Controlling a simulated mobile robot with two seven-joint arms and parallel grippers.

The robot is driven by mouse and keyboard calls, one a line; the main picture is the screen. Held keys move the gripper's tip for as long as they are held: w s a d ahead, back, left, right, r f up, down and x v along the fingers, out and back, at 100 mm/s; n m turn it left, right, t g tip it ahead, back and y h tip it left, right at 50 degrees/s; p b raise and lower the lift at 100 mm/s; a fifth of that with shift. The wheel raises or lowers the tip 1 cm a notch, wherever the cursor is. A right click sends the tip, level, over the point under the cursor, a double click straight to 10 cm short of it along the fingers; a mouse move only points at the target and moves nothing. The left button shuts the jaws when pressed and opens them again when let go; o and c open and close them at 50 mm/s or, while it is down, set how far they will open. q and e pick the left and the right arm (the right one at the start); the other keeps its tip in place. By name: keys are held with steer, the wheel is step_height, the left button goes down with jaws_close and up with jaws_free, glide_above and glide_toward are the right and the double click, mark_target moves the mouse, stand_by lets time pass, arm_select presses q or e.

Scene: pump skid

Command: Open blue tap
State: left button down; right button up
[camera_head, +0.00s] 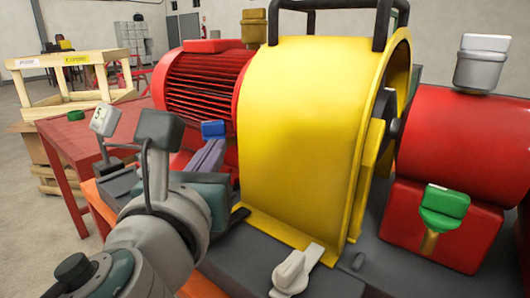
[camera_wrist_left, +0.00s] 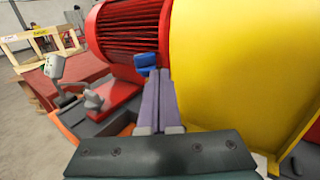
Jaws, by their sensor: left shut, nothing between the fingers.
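The blue tap (camera_head: 214,130) sits low by the red motor, left of the yellow housing. It also shows in the left wrist view (camera_wrist_left: 146,61), just beyond my fingertips. My left gripper (camera_head: 217,146) reaches toward it from the lower left, with its fingers shut together and empty. In the left wrist view the gripper (camera_wrist_left: 158,72) points at the blue tap, its tips just below and right of it. I cannot tell whether they touch. The fingers hide the tap's lower part. My right gripper is in neither view.
The yellow housing (camera_head: 305,130) stands close right of my left gripper. The ribbed red motor (camera_head: 200,85) is behind. A green tap (camera_head: 444,205) is on a red block at right, and a pale lever (camera_head: 297,270) is in front. A red table (camera_head: 75,145) stands left.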

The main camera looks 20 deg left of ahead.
arm_select(q)
steer(key=s, duration=0.2)
steer(key=shift+s+d, duration=0.25)
steer(key=shift+s, duration=0.15)
steer(key=s+a+n+h+p, duration=0.2)
steer(key=s+a+n+h, duration=0.3)
steer(key=n, duration=0.9)
steer(key=shift+s+f+h, duration=0.15)
steer(key=shift+s+h, duration=0.2)
steer(key=shift+h, duration=0.45)
